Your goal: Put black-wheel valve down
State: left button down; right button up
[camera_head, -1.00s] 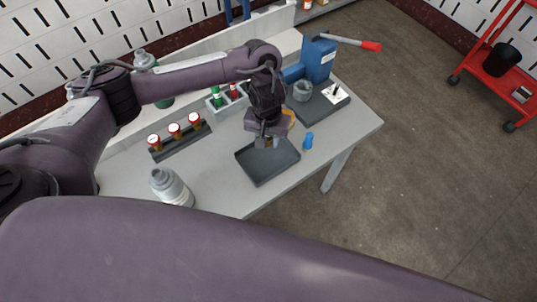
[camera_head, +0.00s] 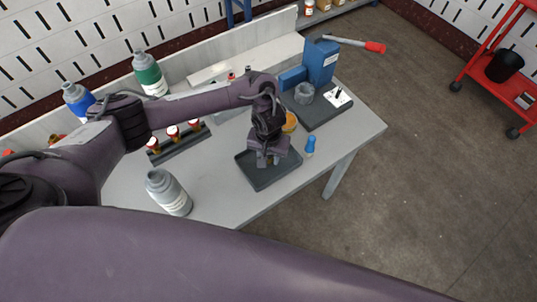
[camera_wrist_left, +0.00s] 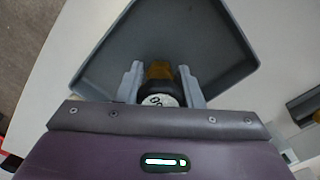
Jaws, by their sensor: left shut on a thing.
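My left gripper (camera_head: 268,160) is over the dark grey tray (camera_head: 262,182) on the table. In the left wrist view my left gripper (camera_wrist_left: 160,85) is shut on the black-wheel valve (camera_wrist_left: 160,98), whose black wheel with a pale marked disc and brass body show between the fingers. The tray (camera_wrist_left: 110,60) lies under it in that view. I cannot tell whether the valve touches the tray floor. In the head view the valve is mostly hidden by the gripper. My right gripper is not in view.
A blue-handled tool (camera_head: 310,144) stands right of the tray. A grey bottle (camera_head: 168,192) stands to its left. A rack with red-wheel valves (camera_head: 173,133) is behind. A blue press (camera_head: 321,62) with a red-tipped lever stands at the back right.

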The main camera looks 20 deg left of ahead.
pick_arm(q)
jog(key=c, duration=1)
grip_release()
jog(key=shift+r, duration=0.45)
notch_tip(320, 180, up, 10)
jog(key=p, duration=0.4)
jog(key=shift+r+p, duration=0.3)
jog(key=shift+r, duration=0.4)
